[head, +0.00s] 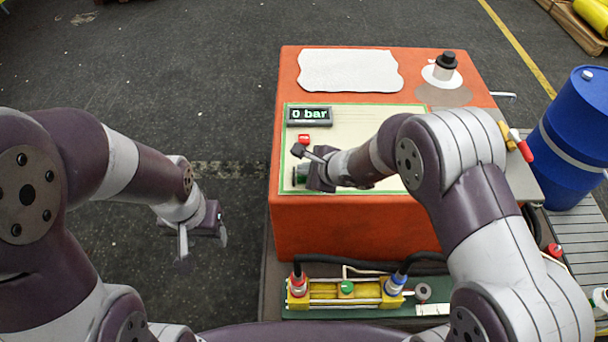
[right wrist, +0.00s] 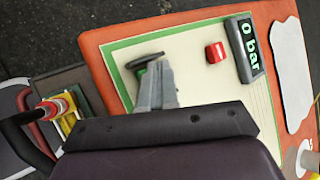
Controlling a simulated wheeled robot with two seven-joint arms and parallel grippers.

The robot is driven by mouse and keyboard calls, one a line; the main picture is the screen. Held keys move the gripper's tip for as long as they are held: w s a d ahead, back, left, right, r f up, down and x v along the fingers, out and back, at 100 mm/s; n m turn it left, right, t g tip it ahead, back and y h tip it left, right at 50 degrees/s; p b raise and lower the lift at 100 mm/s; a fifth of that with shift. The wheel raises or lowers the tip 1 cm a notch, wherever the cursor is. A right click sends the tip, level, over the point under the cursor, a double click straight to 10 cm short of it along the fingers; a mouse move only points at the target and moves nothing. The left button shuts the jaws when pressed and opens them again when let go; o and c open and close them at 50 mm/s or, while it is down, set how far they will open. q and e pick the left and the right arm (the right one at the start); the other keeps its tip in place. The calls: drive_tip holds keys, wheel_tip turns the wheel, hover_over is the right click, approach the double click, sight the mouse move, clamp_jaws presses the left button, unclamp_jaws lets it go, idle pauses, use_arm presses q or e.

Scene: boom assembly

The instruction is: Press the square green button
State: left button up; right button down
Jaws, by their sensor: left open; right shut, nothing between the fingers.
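The orange box carries a cream panel (head: 350,118) with a green border. On its left part sits a green piece (head: 299,172), largely hidden by my right gripper; in the right wrist view its green edge (right wrist: 139,73) shows beside the fingers under a dark part. I cannot tell its full shape or whether the fingers touch it. My right gripper (right wrist: 156,72) is shut and empty, its fingertips close to the green piece. My left gripper (head: 203,240) is open and empty, hanging over the floor left of the box.
A red button (head: 304,138) and a display reading "0 bar" (head: 309,116) are farther back on the panel. A yellow block (head: 330,293) with a round green knob (head: 347,287) lies in front of the box. A blue barrel (head: 569,140) stands at the right.

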drive_tip(key=shift+f+b, duration=0.35)
drive_tip(key=shift+b, duration=0.05)
drive_tip(key=shift+r, duration=0.15)
idle(0.5)
drive_tip(key=shift+r+p, duration=0.55)
drive_tip(key=shift+r, duration=0.25)
drive_tip(key=shift+r, duration=0.15)
wheel_tip(320, 180, up, 5)
drive_tip(key=p, duration=0.3)
drive_tip(key=shift+p, duration=0.3)
